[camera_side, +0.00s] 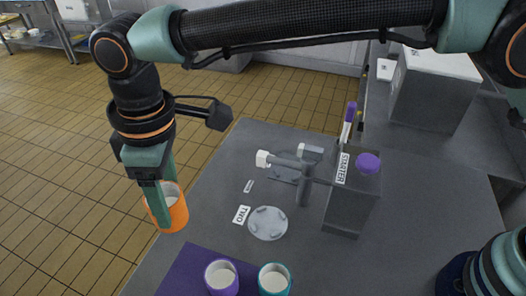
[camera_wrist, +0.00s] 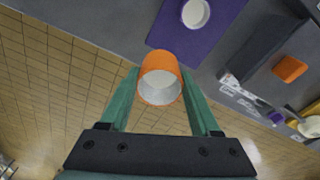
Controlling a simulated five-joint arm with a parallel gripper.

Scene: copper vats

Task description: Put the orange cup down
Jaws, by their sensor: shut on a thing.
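The orange cup (camera_side: 176,213) has pale contents and is held up in the air, roughly upright in the side view. It is also in the middle of the wrist view (camera_wrist: 158,65). My gripper (camera_side: 160,205) is shut on it, with one green finger on each side in the wrist view (camera_wrist: 160,82). The cup shows at the left edge of the grey counter (camera_side: 415,225), against the tiled floor. A purple mat (camera_side: 188,266) lies lower down on the counter, and its near corner shows behind the cup in the wrist view (camera_wrist: 222,42).
A purple cup (camera_side: 209,280) and a teal cup (camera_side: 262,282) with pale contents stand at the bottom of the side view. A round clear disc (camera_side: 267,223), a tag reading TWO (camera_side: 241,214), a grey valve (camera_side: 304,185) and a grey STARTER block (camera_side: 350,205) occupy the middle.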

